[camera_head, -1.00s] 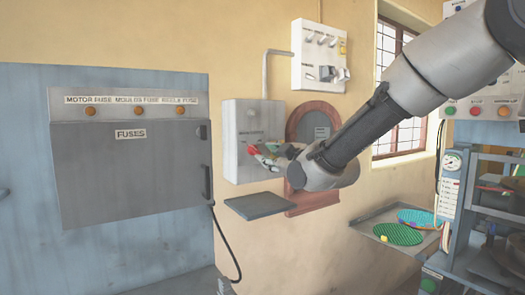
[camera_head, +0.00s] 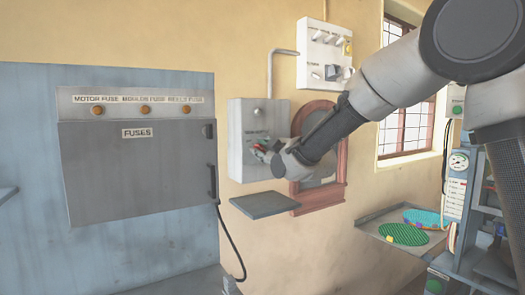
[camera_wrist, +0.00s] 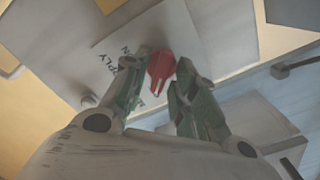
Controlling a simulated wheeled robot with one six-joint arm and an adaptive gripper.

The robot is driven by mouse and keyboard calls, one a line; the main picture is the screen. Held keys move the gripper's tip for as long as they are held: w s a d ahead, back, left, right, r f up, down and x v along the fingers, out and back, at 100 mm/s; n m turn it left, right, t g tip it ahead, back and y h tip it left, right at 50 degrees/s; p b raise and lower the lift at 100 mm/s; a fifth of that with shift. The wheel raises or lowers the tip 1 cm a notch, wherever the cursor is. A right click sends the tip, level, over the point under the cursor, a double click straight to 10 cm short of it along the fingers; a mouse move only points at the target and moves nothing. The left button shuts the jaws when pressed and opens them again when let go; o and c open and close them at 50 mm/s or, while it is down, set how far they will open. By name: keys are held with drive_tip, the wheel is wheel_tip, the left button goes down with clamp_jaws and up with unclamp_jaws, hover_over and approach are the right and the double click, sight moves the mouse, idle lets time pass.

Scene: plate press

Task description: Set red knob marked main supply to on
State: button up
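The red knob (camera_wrist: 161,68) is on the face of the grey wall box (camera_head: 238,150), beside lettering that reads "SUPPLY" and "ON" in the wrist view. A small light mark shows at the knob's lower end; I cannot tell which setting it points to. My gripper (camera_wrist: 164,63) has its green-grey fingers apart, one on each side of the knob. The fingers seem close to it, but firm contact does not show. In the head view my gripper (camera_head: 262,148) is at the box's front and hides most of the knob.
A grey shelf (camera_head: 264,205) juts out below the box. A brown arched frame (camera_head: 338,180) is just right of it, behind my arm. A white switch panel (camera_head: 310,70) hangs above. The grey fuse cabinet (camera_head: 140,170) stands at the left. A tray (camera_head: 372,219) with green items is at the lower right.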

clamp_jaws()
drive_tip(key=shift+m, duration=0.3)
drive_tip(key=m, duration=0.3)
drive_tip(key=shift+d+m, duration=0.1)
drive_tip(key=shift+m, duration=0.3)
drive_tip(key=m, duration=0.3)
drive_tip(key=shift+w+m, duration=0.1)
drive_tip(key=shift+m, duration=0.2)
drive_tip(key=m, duration=0.5)
drive_tip(key=shift+w+d, duration=0.1)
drive_tip(key=shift+d, duration=0.1)
drive_tip(key=shift+m, duration=2.5)
drive_tip(key=shift+o, duration=1.7)
unclamp_jaws()
